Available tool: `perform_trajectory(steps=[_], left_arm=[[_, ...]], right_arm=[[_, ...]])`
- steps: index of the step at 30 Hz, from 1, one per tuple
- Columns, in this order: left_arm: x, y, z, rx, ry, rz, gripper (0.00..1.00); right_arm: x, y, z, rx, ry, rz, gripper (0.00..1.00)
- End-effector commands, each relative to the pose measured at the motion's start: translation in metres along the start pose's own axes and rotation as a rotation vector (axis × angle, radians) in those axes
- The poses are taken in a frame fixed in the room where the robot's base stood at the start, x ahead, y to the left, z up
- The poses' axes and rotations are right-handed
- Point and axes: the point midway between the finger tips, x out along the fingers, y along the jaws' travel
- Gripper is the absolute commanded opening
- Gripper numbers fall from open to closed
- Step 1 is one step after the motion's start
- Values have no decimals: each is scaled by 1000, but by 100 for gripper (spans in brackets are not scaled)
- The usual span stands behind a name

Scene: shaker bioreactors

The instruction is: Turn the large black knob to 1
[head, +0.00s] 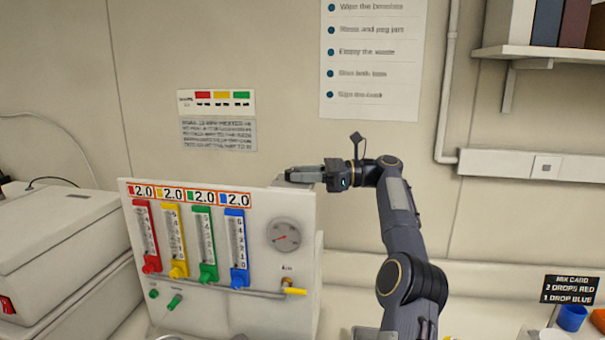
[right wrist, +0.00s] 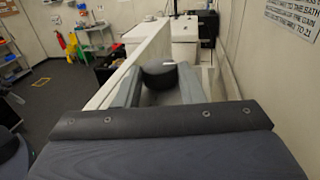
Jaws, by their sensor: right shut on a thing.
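A large black knob (right wrist: 160,75) shows as a dark round shape between my fingers in the right wrist view. My right gripper (head: 293,175) is at the top right edge of the white panel (head: 262,205) in the head view, its fingers pointing left. In the right wrist view, the gripper (right wrist: 160,88) is shut on the knob, with one grey finger on each side. The knob is hidden in the head view. Its scale and the number it points to cannot be read. My left gripper is in neither view.
The panel front holds red (head: 146,235), yellow (head: 174,240), green (head: 204,243) and blue (head: 237,245) flow meters, a round gauge (head: 284,236) and a yellow lever (head: 294,291). Grey equipment (head: 60,230) stands left. A mix card (head: 570,289) and blue cup (head: 572,318) are at the right.

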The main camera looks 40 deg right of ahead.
Motion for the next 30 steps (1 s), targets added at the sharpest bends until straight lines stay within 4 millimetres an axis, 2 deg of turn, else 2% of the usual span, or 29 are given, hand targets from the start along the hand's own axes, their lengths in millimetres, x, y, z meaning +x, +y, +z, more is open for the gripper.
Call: perform_trajectory(steps=[7, 8, 12, 30], left_arm=[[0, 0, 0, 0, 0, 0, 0], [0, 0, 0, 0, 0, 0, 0], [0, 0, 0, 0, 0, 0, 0], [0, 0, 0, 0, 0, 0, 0]], right_arm=[[0, 0, 2, -2, -2, -2, 12], [0, 0, 2, -2, -2, -2, 38], [0, 0, 1, -1, -1, -1, 56], [0, 0, 1, 1, 0, -8, 57]])
